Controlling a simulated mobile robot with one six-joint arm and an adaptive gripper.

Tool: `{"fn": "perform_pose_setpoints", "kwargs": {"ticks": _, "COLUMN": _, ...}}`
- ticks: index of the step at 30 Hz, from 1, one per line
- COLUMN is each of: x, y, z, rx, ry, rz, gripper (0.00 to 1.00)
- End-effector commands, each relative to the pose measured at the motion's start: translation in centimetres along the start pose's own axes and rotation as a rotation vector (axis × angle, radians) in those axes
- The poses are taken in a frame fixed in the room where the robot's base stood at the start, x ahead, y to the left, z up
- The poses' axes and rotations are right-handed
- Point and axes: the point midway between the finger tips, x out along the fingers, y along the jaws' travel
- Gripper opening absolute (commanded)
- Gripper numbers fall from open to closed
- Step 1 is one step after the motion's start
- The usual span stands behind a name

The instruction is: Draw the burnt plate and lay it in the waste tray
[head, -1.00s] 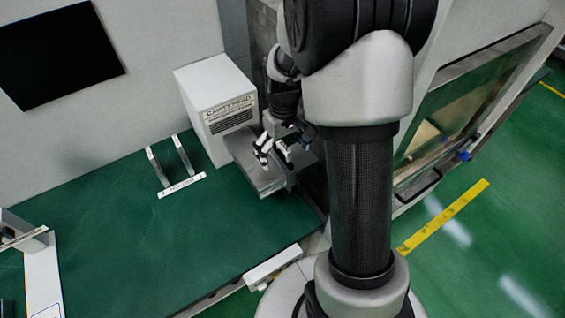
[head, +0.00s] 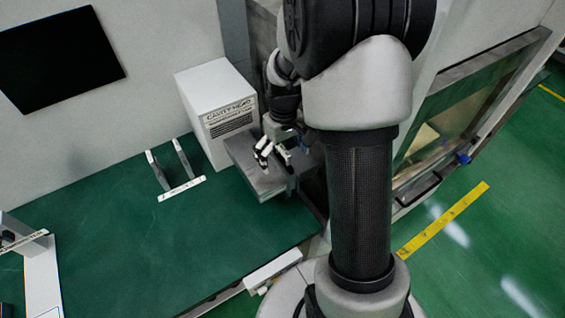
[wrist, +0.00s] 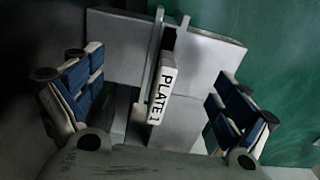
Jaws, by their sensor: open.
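A white tab lettered "PLATE 1" (wrist: 163,95) stands at the middle of the wrist view, in a slot between two grey upright walls. Whether its plate is burnt cannot be told, as the plate itself is mostly hidden. My gripper (wrist: 152,105) is open, with one blue-padded finger on each side of the tab and apart from it. In the head view my gripper (head: 273,155) is over the grey metal block (head: 243,160) in front of the white box lettered "CAVITY HEAD" (head: 205,90). I cannot make out a thing marked as the waste tray.
A small stand with two upright rails (head: 183,190) and a white label strip is on the green bench (head: 130,245), left of the block. A white labelled fixture (head: 40,270) is at the far left. The bench between them is clear. A windowed cabinet (head: 430,150) stands right.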

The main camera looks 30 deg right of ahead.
Motion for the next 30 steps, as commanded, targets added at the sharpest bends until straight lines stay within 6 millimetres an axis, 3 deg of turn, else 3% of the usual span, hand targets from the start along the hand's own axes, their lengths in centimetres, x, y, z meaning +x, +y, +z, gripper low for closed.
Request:
{"fn": "perform_pose_setpoints", "kwargs": {"ticks": 10, "x": 0.0, "y": 0.0, "z": 0.0, "rx": 0.0, "ry": 0.0, "rz": 0.0, "gripper": 0.94}}
{"fn": "perform_pose_setpoints", "kwargs": {"ticks": 30, "x": 0.0, "y": 0.0, "z": 0.0, "rx": 0.0, "ry": 0.0, "rz": 0.0, "gripper": 0.49}}
